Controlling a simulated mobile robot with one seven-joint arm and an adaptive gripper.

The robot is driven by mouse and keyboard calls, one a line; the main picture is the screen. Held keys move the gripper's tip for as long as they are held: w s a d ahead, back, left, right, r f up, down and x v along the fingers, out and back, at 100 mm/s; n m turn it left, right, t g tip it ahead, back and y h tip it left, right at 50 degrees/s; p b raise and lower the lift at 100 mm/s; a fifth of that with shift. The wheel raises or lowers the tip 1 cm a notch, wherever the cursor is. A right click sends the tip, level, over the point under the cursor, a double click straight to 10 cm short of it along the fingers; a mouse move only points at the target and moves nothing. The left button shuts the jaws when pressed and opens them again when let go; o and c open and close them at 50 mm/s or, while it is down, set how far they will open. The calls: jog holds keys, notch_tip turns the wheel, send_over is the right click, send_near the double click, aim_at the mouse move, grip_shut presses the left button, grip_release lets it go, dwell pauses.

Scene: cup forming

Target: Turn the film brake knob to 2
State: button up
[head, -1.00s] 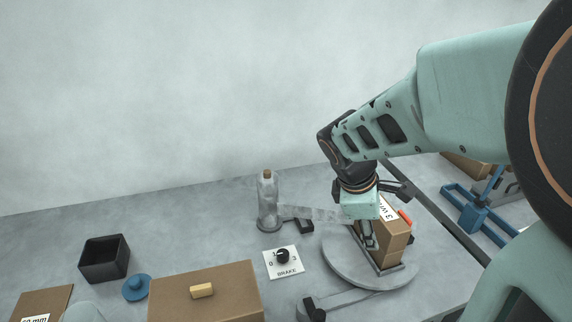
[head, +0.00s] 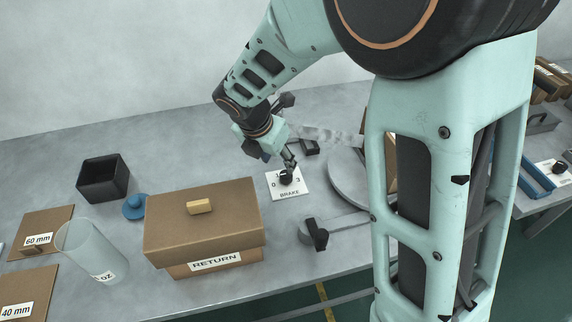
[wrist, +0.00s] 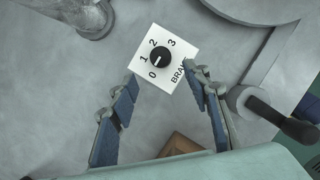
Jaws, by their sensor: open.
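The film brake knob (head: 286,177) is a small round black knob on a white square BRAKE plate (head: 291,194) lying on the table. In the wrist view the knob (wrist: 160,57) sits among the digits 0, 1, 2 and 3. Its small light mark points to the lower left, towards the 0 and 1 side; the exact setting is hard to tell. My gripper (wrist: 160,78) is open and empty, its fingertips apart on either side of the plate's lower part. In the head view my gripper (head: 289,162) is just above and behind the knob, partly covering it.
A RETURN box (head: 205,230) stands left of the plate. A black lever (head: 317,235) is in front of it, and a round turntable (head: 350,180) is to the right. Bare table surrounds the plate.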

aim_at(285, 174)
jog(key=b+x, duration=0.1)
jog(key=x, duration=0.8)
jog(key=shift+f, duration=0.15)
jog(key=shift+c, duration=0.2)
jog(key=c, duration=1.1)
